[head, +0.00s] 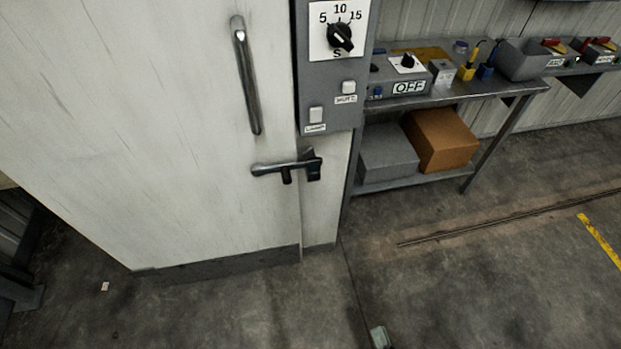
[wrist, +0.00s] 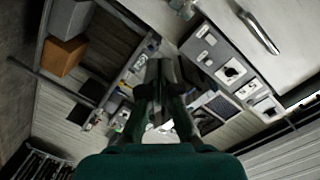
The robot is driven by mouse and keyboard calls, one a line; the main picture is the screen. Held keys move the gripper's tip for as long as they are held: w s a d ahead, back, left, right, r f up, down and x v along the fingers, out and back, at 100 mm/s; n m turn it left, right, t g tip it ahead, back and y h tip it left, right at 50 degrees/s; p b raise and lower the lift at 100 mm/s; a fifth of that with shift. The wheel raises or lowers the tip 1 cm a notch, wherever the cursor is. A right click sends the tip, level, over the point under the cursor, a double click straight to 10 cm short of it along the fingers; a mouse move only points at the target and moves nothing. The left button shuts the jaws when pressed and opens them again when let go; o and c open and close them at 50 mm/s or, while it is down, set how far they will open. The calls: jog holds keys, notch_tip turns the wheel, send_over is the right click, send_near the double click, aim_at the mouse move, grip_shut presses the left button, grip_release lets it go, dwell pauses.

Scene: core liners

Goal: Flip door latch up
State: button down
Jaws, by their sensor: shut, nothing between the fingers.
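The door latch (head: 285,168) is a dark metal lever on the right edge of the pale door (head: 160,120) in the head view. Its arm lies nearly level, pointing left from a dark block on the frame. A long vertical pull handle (head: 245,80) is above it. My gripper (wrist: 160,78) shows in the wrist view with its dark fingers shut and empty. It is apart from the door and the latch. The pull handle also shows at upper right in the wrist view (wrist: 260,32). I cannot make out the latch clearly there.
A grey control panel (head: 332,100) with a dial and switches stands right of the door, above the latch's level. A workbench (head: 450,95) with an OFF switch box (head: 405,83) is further right. Grey and brown boxes (head: 440,140) sit on its lower shelf. The floor in front is mostly clear.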

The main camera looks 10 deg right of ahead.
aim_at(289, 173)
jog(key=w+a+f+m+t, duration=0.1)
jog(key=w+a+m, duration=0.2)
jog(key=w+m, duration=0.5)
jog(key=w+a+f+m+t, duration=0.1)
jog(key=w+a+f+m, duration=0.1)
jog(key=w+m, duration=0.7)
jog(key=w+a+f+m+t, duration=0.2)
jog(key=w+a+m, duration=0.2)
jog(key=w+m, duration=0.5)
jog(key=shift+w+a+f+h, duration=0.15)
jog(key=shift+w+f+h, duration=0.15)
jog(key=shift+w, duration=4.05)
jog(key=shift+r, duration=0.1)
jog(key=x, duration=0.9)
jog(key=shift+w, duration=0.35)
jog(key=shift+w+r, duration=0.2)
jog(key=shift+r, duration=0.15)
jog(key=shift+s+r, duration=0.1)
jog(key=shift+r, duration=1.65)
